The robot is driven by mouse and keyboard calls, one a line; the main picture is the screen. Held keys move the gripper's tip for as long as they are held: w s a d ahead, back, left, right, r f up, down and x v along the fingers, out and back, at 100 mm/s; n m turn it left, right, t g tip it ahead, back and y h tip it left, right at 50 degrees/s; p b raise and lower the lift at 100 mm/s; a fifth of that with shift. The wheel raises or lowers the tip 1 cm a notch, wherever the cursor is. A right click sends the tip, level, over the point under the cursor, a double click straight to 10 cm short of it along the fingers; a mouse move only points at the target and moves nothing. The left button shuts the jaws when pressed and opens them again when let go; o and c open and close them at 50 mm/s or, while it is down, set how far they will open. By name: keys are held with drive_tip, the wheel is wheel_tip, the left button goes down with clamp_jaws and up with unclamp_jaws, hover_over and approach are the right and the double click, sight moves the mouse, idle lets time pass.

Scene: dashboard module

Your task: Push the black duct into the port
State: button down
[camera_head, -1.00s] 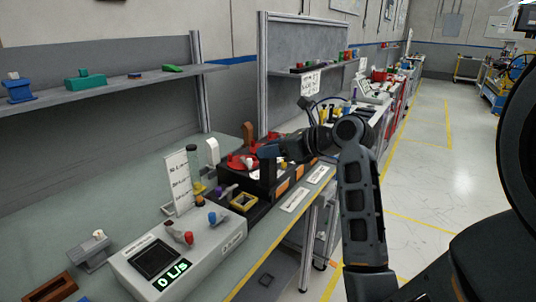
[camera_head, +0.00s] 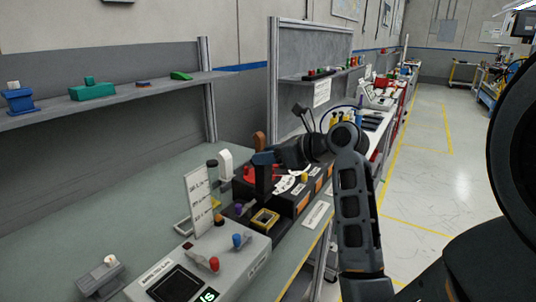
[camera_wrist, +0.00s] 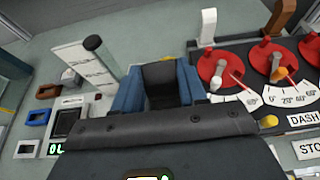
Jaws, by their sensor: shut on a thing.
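My gripper (camera_head: 263,160) is shut on a black, box-shaped piece that hangs below its fingers, which I take to be the black duct (camera_head: 263,182). In the wrist view the black duct (camera_wrist: 160,80) sits between the two blue fingers of my gripper (camera_wrist: 159,92). A square yellow-framed opening (camera_head: 264,219), possibly the port, lies on the black part of the bench unit. In the head view it is below my gripper and the duct. The duct appears above the unit. The wrist view does not clearly show the opening, and the duct's lower end is hidden there.
Red dials (camera_wrist: 216,66) with levers stand right of the duct in the wrist view. A white scale panel (camera_head: 198,200) rises to the left. A grey control box (camera_head: 205,268) with red and blue knobs is nearer me.

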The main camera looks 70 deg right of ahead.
sight(269, 185)
drive_tip(key=shift+f+b, duration=0.5)
drive_tip(key=shift+f, duration=2.2)
drive_tip(key=shift+p, duration=0.65)
drive_tip(key=shift+f, duration=1.7)
drive_tip(key=c, duration=0.5)
unclamp_jaws()
drive_tip(key=shift+c, duration=0.2)
drive_tip(key=shift+s, duration=0.15)
drive_tip(key=v, duration=0.7)
drive_tip(key=shift+s+b, duration=0.25)
drive_tip(key=shift+b, duration=0.1)
drive_tip(key=shift+a, duration=0.15)
